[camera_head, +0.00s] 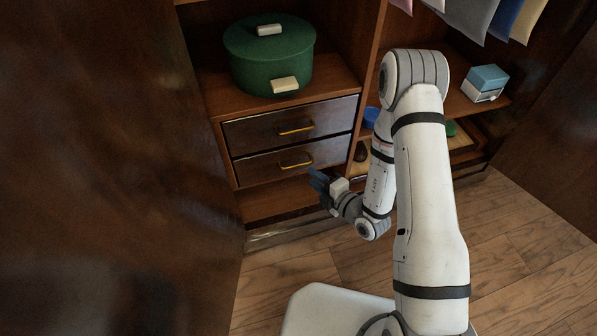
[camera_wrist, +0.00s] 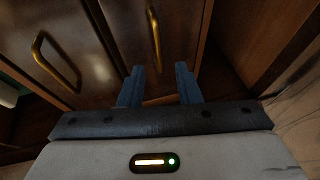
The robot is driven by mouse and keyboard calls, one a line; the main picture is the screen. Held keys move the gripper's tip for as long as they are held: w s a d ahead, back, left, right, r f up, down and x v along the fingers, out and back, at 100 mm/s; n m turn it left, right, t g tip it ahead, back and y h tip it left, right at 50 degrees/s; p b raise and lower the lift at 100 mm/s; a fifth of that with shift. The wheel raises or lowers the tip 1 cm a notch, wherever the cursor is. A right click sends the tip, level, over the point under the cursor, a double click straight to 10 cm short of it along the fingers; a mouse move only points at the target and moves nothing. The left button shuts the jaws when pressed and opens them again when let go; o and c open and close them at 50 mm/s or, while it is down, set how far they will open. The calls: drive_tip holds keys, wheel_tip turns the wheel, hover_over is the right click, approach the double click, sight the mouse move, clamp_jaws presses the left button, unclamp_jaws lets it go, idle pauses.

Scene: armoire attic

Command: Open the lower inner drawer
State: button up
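The lower inner drawer (camera_head: 258,169) is dark wood and looks shut. Its brass handle (camera_head: 296,165) is a horizontal bar. In the wrist view, which is turned sideways, the lower handle (camera_wrist: 157,45) stands ahead of my fingers, roughly in line with the gap between them. My gripper (camera_head: 318,183) is below and slightly right of that handle in the head view. In the wrist view my gripper (camera_wrist: 160,84) has its two blue fingers apart with nothing between their tips. I see no contact with the handle.
The upper drawer (camera_head: 258,132) with its own brass handle (camera_head: 296,129) is shut just above. A green round box (camera_head: 270,60) stands on top. A wooden divider (camera_head: 368,75) is to the right. An open shelf space lies below the drawers. A large dark door (camera_head: 100,170) fills the left.

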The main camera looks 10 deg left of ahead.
drive_tip(key=b+x, duration=0.1)
drive_tip(key=x, duration=0.5)
drive_tip(key=shift+a, duration=0.1)
clamp_jaws()
idle(0.4)
